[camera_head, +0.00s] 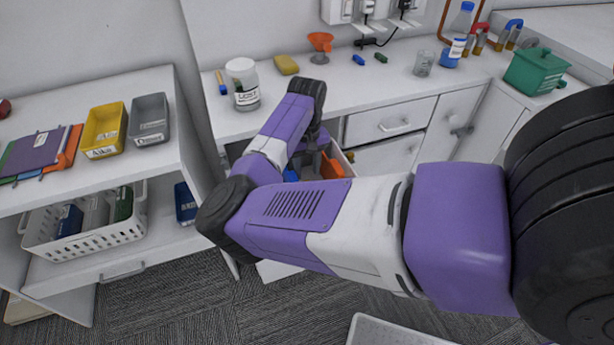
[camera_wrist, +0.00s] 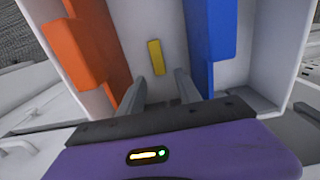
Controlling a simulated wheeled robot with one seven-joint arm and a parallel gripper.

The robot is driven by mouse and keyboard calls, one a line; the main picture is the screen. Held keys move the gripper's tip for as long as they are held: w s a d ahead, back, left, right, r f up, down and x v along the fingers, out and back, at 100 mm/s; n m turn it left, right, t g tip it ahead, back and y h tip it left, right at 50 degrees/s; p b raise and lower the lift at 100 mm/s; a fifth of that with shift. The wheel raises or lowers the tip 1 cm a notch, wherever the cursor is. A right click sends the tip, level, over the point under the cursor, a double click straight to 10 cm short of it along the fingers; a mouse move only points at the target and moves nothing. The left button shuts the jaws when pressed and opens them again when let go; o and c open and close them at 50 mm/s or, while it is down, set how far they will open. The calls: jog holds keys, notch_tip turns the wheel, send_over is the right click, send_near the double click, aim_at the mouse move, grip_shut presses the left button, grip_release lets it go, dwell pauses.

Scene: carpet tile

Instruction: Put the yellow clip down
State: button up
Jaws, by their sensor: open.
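The yellow clip (camera_wrist: 155,57) lies on the pale floor of an open drawer in the wrist view, between orange and blue pieces. My gripper (camera_wrist: 160,78) is open, its two grey fingers apart and pointing down into the drawer. The clip shows beyond the fingertips, in line with the gap between them, and nothing is seen between the fingers. I cannot tell the exact height of the fingers above the drawer floor. In the head view, my arm covers much of the drawer, and the clip is hidden.
Orange pieces (camera_wrist: 82,50) stand left and a blue piece (camera_wrist: 210,35) right of the clip, close beside my fingers. The drawer wall (camera_wrist: 278,50) rises to the right. On the counter are a labelled jar (camera_head: 243,85), a yellow sponge (camera_head: 286,65) and an orange funnel (camera_head: 320,45).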

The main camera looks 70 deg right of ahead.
notch_tip(320, 180, up, 8)
dwell(0.8)
